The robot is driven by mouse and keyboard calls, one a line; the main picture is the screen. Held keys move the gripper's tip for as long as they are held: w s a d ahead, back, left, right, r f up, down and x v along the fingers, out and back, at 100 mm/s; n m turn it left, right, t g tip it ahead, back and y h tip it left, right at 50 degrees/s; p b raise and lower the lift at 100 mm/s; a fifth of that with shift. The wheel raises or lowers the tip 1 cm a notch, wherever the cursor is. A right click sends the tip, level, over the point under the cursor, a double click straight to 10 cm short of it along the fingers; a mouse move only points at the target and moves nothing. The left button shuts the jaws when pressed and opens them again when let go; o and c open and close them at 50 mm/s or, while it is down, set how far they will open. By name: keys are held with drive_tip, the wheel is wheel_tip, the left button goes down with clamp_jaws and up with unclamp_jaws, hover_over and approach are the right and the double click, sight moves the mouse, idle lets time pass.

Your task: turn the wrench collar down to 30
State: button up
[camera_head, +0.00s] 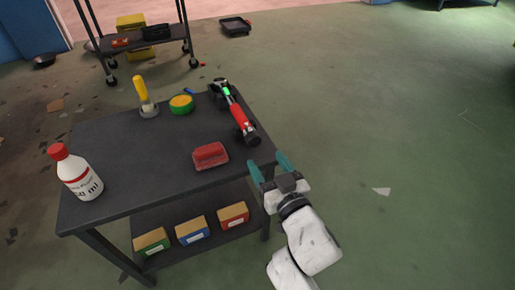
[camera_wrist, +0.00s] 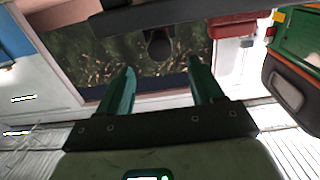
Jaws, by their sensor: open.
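The wrench (camera_head: 237,110) is a red and black tool with a bright green patch. It lies on the dark cart top near its right edge, pointing away from me. Its collar cannot be told apart clearly and no scale can be read. My gripper (camera_head: 269,167) has teal fingers, spread apart and empty, at the cart's near right edge, short of the wrench's near end. In the wrist view the open fingers (camera_wrist: 160,88) have a dark round end (camera_wrist: 158,44) beyond the gap between them; it may be the wrench's near end.
A red block-like thing (camera_head: 210,156) lies left of the gripper on the cart top (camera_head: 130,187).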

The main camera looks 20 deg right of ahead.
sight(255, 143)
drive_tip(key=w+b, duration=0.1)
drive_tip(key=w, duration=0.6)
drive_tip(key=c, duration=1.1)
